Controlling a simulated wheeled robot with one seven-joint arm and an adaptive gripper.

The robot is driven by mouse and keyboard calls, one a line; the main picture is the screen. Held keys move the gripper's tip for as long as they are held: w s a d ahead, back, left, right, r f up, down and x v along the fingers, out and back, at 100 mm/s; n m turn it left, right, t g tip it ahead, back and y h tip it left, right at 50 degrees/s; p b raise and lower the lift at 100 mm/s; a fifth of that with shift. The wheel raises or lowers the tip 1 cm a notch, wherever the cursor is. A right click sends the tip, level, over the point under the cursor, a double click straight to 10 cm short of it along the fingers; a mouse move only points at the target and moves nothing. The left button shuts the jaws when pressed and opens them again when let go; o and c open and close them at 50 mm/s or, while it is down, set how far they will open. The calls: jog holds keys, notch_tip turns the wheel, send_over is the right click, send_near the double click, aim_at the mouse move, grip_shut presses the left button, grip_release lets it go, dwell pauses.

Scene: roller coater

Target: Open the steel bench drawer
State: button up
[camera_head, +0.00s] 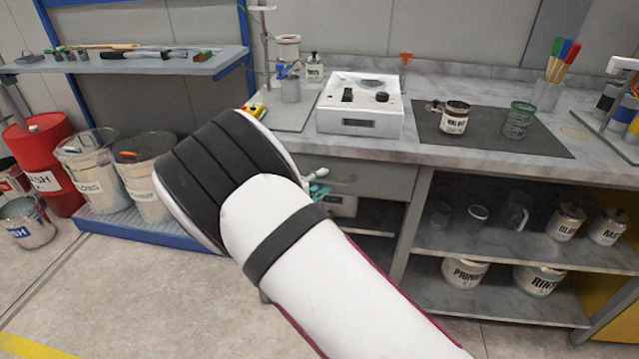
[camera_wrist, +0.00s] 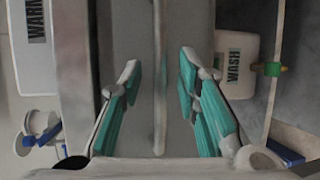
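The steel bench drawer (camera_head: 372,183) is under the left part of the bench top in the head view, partly hidden by my arm. It looks shut. In the wrist view its grey front (camera_wrist: 118,30) fills the middle, with a long thin bar handle (camera_wrist: 160,40) running up the picture. My gripper (camera_wrist: 160,75) is open, with one teal-padded finger on each side of the handle and a gap on both sides. How deep the fingertips reach around the bar I cannot tell. In the head view only small teal parts of my gripper (camera_head: 318,188) show past my arm.
A white device (camera_head: 360,120) stands on the bench above the drawer. A white container labelled WASH (camera_wrist: 238,68) is beside the drawer front in the wrist view. Open shelves (camera_head: 505,235) with cans are to the right. Buckets and a red drum (camera_head: 50,165) stand left.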

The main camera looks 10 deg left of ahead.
grip_shut()
jog(key=s+p, duration=0.4)
jog(key=s, duration=2.2)
jog(key=shift+s+a+p, duration=0.3)
jog(key=shift+a+p, duration=0.1)
jog(key=shift+a, duration=0.05)
grip_release()
